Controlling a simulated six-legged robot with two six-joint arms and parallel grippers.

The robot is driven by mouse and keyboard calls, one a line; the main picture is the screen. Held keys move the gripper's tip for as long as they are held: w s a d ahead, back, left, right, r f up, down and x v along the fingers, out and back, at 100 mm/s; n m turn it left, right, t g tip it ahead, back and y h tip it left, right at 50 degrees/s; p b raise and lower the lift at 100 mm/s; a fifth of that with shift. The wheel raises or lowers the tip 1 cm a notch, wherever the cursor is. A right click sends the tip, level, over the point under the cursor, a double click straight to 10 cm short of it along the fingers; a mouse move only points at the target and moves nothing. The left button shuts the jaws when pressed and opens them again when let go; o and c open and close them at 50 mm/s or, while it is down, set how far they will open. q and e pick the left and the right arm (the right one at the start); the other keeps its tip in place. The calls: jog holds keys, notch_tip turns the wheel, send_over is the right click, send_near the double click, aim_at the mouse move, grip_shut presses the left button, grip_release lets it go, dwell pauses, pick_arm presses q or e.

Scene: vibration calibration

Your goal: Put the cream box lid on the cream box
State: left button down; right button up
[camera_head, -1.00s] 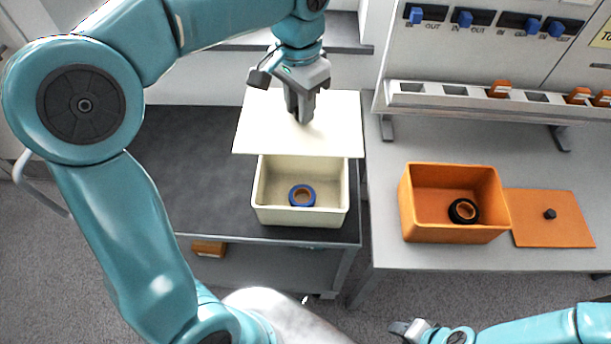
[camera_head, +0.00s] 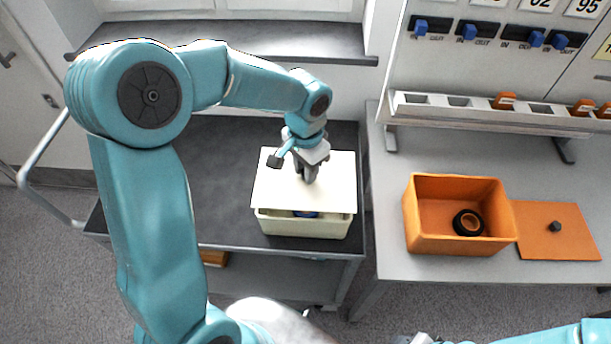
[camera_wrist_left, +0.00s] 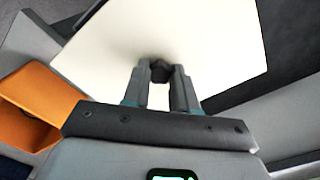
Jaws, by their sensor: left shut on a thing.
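The cream box lid (camera_head: 330,194) is a flat cream plate, held over the cream box (camera_head: 303,226) on the dark cart. It covers most of the box opening. A gap shows at the front, where part of a blue ring (camera_head: 306,214) inside is visible. My left gripper (camera_head: 309,178) is shut on the lid's dark knob (camera_wrist_left: 160,70), and the lid (camera_wrist_left: 205,40) fills much of the left wrist view. Whether the lid touches the box rim at the back is hidden. My right gripper is barely in view (camera_head: 422,340) at the bottom edge, its jaws not clear.
An orange box (camera_head: 425,243) with a dark roll (camera_head: 468,223) inside stands on the grey table to the right. Its orange lid (camera_head: 570,240) lies beside it. A rack (camera_head: 480,108) stands behind. The cart top left of the cream box is clear.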

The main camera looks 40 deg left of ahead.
pick_arm(q)
notch_tip(320, 180, down, 4)
jog(key=shift+r, duration=0.25)
jog(key=shift+f+b, duration=0.6)
jog(key=c, duration=0.9)
grip_release()
jog(key=shift+r, duration=0.1)
jog(key=shift+r, duration=0.15)
notch_tip(320, 180, up, 13)
jog(key=shift+f+p, duration=0.1)
jog(key=shift+p, duration=0.65)
